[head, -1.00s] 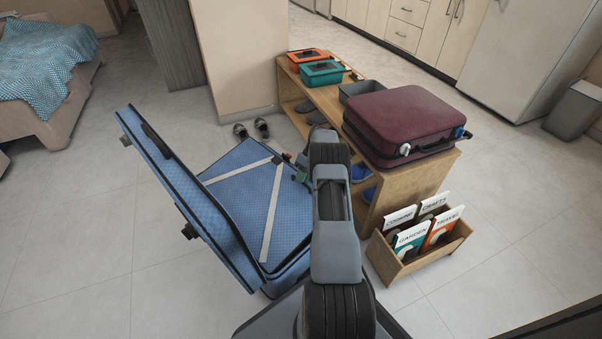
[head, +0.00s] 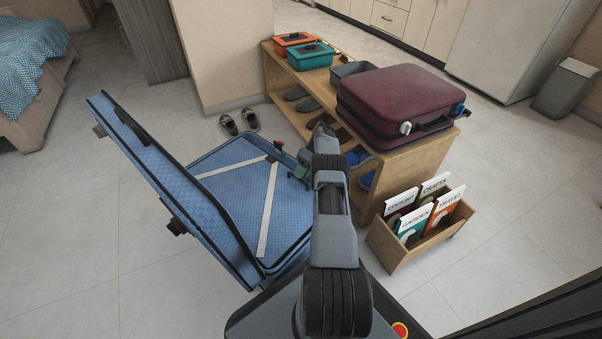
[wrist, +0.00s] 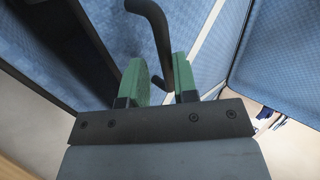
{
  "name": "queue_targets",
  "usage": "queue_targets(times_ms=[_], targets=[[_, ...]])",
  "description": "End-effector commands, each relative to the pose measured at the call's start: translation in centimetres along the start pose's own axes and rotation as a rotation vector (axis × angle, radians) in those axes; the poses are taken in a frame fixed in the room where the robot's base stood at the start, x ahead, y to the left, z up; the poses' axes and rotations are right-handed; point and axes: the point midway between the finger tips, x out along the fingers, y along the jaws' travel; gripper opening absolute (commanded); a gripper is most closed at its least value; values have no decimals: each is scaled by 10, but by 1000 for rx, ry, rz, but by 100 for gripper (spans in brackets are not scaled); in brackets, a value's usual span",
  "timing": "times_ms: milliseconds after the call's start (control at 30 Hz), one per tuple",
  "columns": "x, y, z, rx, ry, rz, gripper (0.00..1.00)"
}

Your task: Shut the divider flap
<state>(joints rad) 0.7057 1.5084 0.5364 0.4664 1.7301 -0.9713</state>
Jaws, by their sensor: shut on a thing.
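A blue suitcase stands open on the floor. Its blue base (head: 290,210) has two white straps (head: 268,208) across it. A tilted blue panel (head: 175,175) with black trim stands raised at its left; I cannot tell whether this is the lid or the divider flap. My gripper (head: 302,172) is at the right edge of the base, partly hidden by my arm. In the wrist view my gripper's green fingers (wrist: 160,84) are shut on a black curved handle (wrist: 153,25). Blue patterned panels fill the view beyond it.
A wooden shoe bench (head: 414,178) stands right of the suitcase, with a maroon suitcase (head: 400,100), an orange box (head: 294,42) and a teal box (head: 310,56) on top. A wooden book crate (head: 415,245) is on the floor in front. Slippers (head: 240,121) lie behind. Floor at left is clear.

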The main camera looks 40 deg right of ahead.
Motion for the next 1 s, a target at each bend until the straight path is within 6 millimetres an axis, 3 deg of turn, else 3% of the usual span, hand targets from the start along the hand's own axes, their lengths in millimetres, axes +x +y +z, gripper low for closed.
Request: queue_targets(times_ms=[33, 67, 100, 533, 700, 1000], targets=[[15, 13, 4, 12, -5, 10, 0], [15, 13, 4, 12, -5, 10, 0], [16, 13, 4, 12, -5, 10, 25], [8, 3, 2, 7, -9, 10, 24], [-20, -20, 2, 2, 1, 17, 24], [-34, -57, 21, 1, 2, 15, 24]])
